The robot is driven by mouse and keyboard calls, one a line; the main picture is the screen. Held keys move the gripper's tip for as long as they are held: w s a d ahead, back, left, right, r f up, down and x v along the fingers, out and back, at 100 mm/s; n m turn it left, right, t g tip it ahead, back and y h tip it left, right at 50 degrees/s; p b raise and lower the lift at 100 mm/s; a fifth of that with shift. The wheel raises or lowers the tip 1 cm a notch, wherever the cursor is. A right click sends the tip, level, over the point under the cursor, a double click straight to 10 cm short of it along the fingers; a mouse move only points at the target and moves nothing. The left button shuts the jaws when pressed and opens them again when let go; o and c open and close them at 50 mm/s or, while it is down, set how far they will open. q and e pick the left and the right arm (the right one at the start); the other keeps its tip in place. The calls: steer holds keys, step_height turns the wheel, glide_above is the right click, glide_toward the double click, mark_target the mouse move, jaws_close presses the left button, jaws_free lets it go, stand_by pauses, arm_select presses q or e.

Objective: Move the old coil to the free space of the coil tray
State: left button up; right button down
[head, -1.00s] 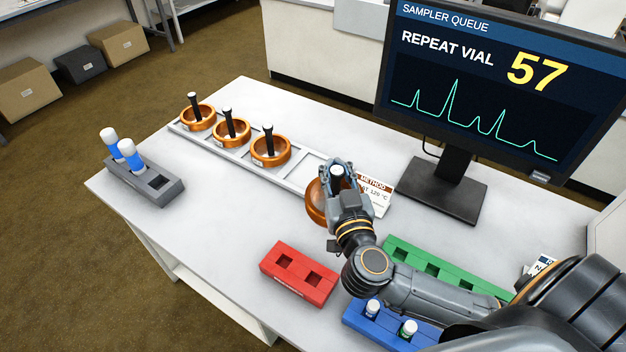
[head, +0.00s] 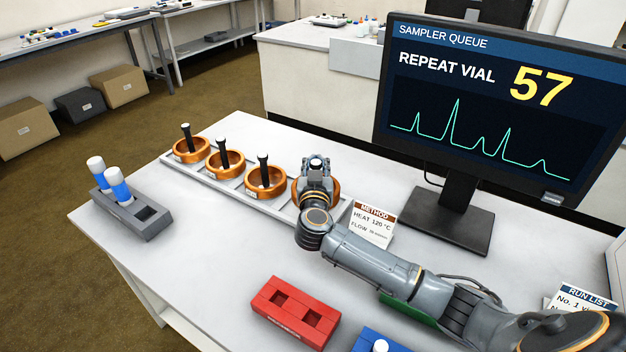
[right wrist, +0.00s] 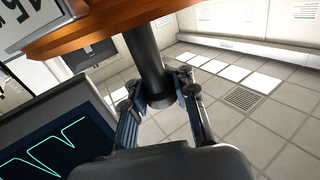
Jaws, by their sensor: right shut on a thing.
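The old coil (head: 335,188), an orange ring with a dark central post, is at the right end of the long grey coil tray (head: 228,190). My right gripper (head: 316,170) is shut on its post and partly hides the ring. I cannot tell whether the ring touches the tray. The right wrist view shows the fingers (right wrist: 160,98) around the dark post (right wrist: 146,60), with the orange ring (right wrist: 110,35) across the top. Three other orange coils, the nearest one (head: 265,190) just left of my gripper, stand along the tray. My left gripper is out of view.
A method card (head: 372,222) stands close right of the held coil, before the monitor (head: 480,100). A grey rack (head: 137,214) with blue-banded vials is at the left. A red rack (head: 294,312) and a partly visible blue rack (head: 372,342) are at the front.

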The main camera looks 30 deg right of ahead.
steer(key=shift+w+f, duration=0.7)
steer(key=shift+f, duration=0.05)
steer(key=shift+w+f+b, duration=0.15)
steer(key=shift+f+b, duration=0.2)
steer(key=shift+f, duration=0.6)
steer(key=shift+w+f+b, duration=0.1)
steer(key=shift+f+b, duration=0.2)
steer(key=shift+f, duration=0.6)
steer(key=c, duration=1.1)
jaws_free()
steer(key=shift+f, duration=0.1)
steer(key=shift+o, duration=0.2)
